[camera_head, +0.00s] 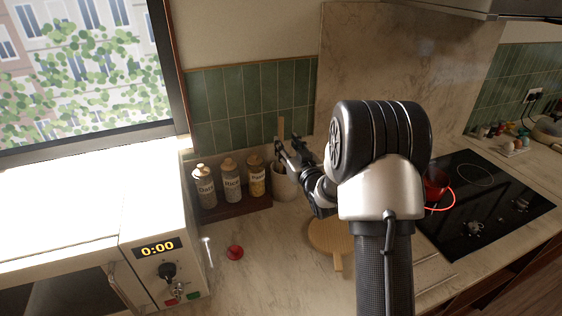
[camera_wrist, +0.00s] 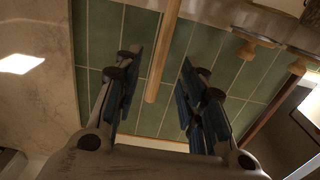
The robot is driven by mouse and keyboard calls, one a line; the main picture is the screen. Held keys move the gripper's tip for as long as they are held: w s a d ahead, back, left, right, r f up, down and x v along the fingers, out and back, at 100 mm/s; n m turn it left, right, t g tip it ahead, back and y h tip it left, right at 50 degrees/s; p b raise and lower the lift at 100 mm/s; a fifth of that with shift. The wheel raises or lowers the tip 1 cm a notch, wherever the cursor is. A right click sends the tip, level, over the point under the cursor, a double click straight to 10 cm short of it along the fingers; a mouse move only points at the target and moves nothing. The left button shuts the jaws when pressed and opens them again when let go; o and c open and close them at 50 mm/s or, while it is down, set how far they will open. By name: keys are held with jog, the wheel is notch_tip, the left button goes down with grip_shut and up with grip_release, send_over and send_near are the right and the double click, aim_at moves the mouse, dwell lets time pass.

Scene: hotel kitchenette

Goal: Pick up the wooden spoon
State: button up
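The wooden spoon (camera_head: 281,127) stands upright in a pale crock (camera_head: 284,186) against the green tiled wall. Only its upper handle shows in the head view; its lower part is hidden. My gripper (camera_head: 290,148) is at the handle above the crock, coming from the right. In the wrist view the handle of the wooden spoon (camera_wrist: 161,55) runs between the two spread fingers of my gripper (camera_wrist: 164,75). There is a visible gap on both sides, and neither finger touches it. The gripper is open and empty.
Several labelled jars (camera_head: 231,181) stand in a dark tray left of the crock. A microwave (camera_head: 165,262) is at the left, with a red round object (camera_head: 235,252) beside it. A round wooden board (camera_head: 328,236) lies in front. A black cooktop (camera_head: 487,207) with a red pot (camera_head: 436,185) is right.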

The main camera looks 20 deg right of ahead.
aim_at(282, 139)
jog(key=w, duration=0.3)
jog(key=w+f+b, duration=0.1)
jog(key=w, duration=0.1)
jog(key=shift+w, duration=0.3)
jog(key=shift+w+r, duration=0.15)
jog(key=shift+c, duration=0.4)
grip_shut()
